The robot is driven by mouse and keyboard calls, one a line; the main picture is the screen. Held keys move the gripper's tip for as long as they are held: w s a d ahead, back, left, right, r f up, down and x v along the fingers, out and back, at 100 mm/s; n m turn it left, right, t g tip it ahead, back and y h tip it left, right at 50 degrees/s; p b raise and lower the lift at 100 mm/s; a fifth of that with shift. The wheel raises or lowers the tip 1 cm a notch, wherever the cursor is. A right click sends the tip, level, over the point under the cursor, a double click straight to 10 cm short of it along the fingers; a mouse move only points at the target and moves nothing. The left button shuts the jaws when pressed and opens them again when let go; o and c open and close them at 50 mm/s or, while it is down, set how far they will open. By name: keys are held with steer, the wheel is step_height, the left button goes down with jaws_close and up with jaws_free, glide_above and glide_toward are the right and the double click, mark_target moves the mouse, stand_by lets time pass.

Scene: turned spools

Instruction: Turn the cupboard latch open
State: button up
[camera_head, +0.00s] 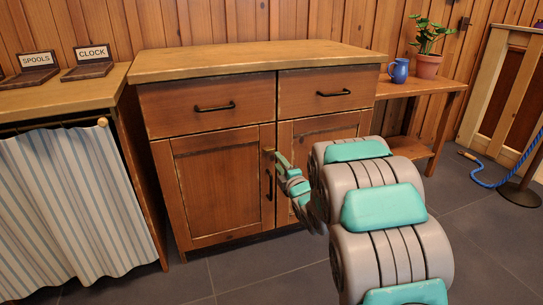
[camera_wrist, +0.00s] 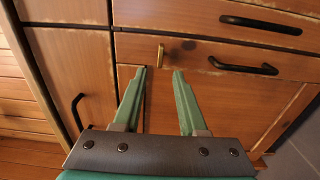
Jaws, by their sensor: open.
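The wooden cupboard (camera_head: 215,180) has two drawers above two doors, and both doors look shut. The latch (camera_wrist: 160,54) is a short brass piece on the cupboard front. In the wrist view it lies just beyond my fingertips, between their lines, and I see no contact. My gripper (camera_wrist: 161,71) is open and empty, with its two green fingers apart. In the head view my gripper (camera_head: 277,158) is in front of the seam between the doors, and a bit of the brass latch (camera_head: 268,151) shows at its tips. My arm hides much of the right door.
A black door handle (camera_head: 269,186) is just below the gripper, and drawer handles (camera_head: 215,107) are above. A striped-curtain counter (camera_head: 75,200) stands at left. At right are a bench (camera_head: 440,87) with a blue jug (camera_head: 399,70) and potted plant (camera_head: 427,66), and a rope post (camera_head: 521,194).

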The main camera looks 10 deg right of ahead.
mark_target(270, 151)
steer(key=shift+w+a, duration=0.25)
steer(key=shift+w, duration=1)
steer(key=shift+w+a, duration=0.2)
steer(key=shift+w, duration=1.05)
steer(key=shift+w+a, duration=0.25)
steer(key=shift+w, duration=1)
steer(key=shift+c, duration=0.2)
jaws_close()
